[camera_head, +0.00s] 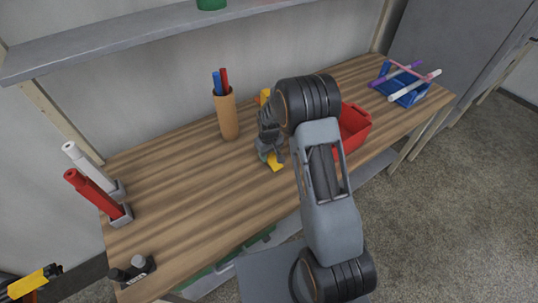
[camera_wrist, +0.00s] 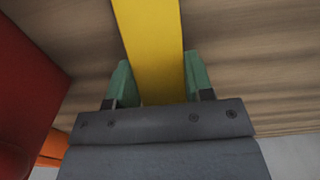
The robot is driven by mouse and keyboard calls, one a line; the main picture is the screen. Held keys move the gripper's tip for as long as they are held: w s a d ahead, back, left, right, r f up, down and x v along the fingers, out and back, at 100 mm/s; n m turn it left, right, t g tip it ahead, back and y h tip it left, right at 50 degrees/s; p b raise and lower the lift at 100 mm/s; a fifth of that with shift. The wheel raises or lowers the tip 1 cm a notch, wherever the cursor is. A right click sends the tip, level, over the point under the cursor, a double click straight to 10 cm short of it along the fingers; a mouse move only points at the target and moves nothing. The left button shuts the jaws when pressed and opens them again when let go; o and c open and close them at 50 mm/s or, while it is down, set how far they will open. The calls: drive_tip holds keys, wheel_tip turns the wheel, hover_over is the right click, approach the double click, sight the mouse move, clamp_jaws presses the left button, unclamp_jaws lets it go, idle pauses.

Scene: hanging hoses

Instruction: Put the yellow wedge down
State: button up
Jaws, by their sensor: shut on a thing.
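The yellow wedge (camera_wrist: 150,40) stands between the two green fingertips of my gripper (camera_wrist: 158,82) in the wrist view, and the fingers are shut on it. In the head view, my gripper (camera_head: 272,158) is low over the middle of the wooden bench. A yellow end of the wedge (camera_head: 275,163) shows at the fingertips there. My arm and the gripper body hide much of it. I cannot tell whether the wedge touches the bench top.
The bench (camera_head: 190,190) has clear wood left of my gripper. A red bin (camera_head: 355,126) is close on the right. A brown cup with pens (camera_head: 228,112) stands behind left. A blue tray (camera_head: 402,88) is far right; red and white tubes (camera_head: 92,190) stand at left.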

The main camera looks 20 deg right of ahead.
drive_tip(key=shift+r, duration=0.5)
drive_tip(key=s+a+r+b, duration=0.2)
drive_tip(key=s+r, duration=1)
drive_tip(key=s, duration=0.2)
drive_tip(key=shift+a, duration=0.35)
